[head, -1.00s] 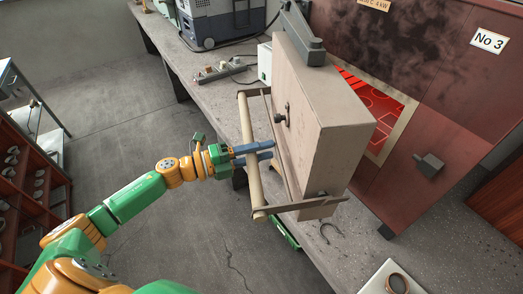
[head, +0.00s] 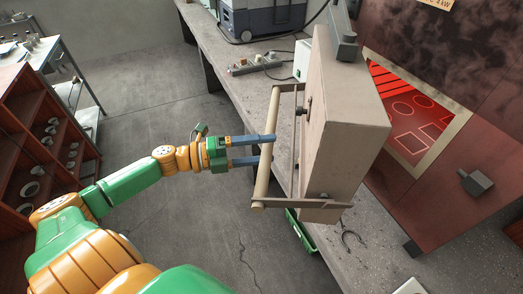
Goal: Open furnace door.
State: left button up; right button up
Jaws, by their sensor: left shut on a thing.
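The furnace door (head: 345,130) is a thick pale block that stands swung open. Its hinge (head: 343,35) shows at the top, and the red-glowing furnace opening (head: 415,115) shows to its right. A long pale bar handle (head: 267,115) runs along the door's outer face on two brackets. My left gripper (head: 272,150) is shut on this handle near its middle, with its blue fingers across the bar. My right gripper is out of view.
The concrete bench (head: 225,95) runs beneath the furnace (head: 440,50). A power strip (head: 255,65) and a grey case (head: 262,18) stand at the back. A hook-shaped piece (head: 350,240) lies near the front. Shelves (head: 40,140) stand left; the floor between is clear.

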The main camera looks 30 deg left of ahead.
pick_arm(q)
jog(key=shift+s+a+r, duration=0.1)
jog(key=shift+s+a, duration=0.05)
jog(key=shift+s, duration=0.05)
jog(key=s+a+p, duration=0.4)
jog(key=s+p, duration=0.1)
jog(key=s, duration=0.2)
jog(key=shift+a+r, duration=0.3)
jog(key=shift+r, duration=0.05)
jog(key=shift+p, duration=0.45)
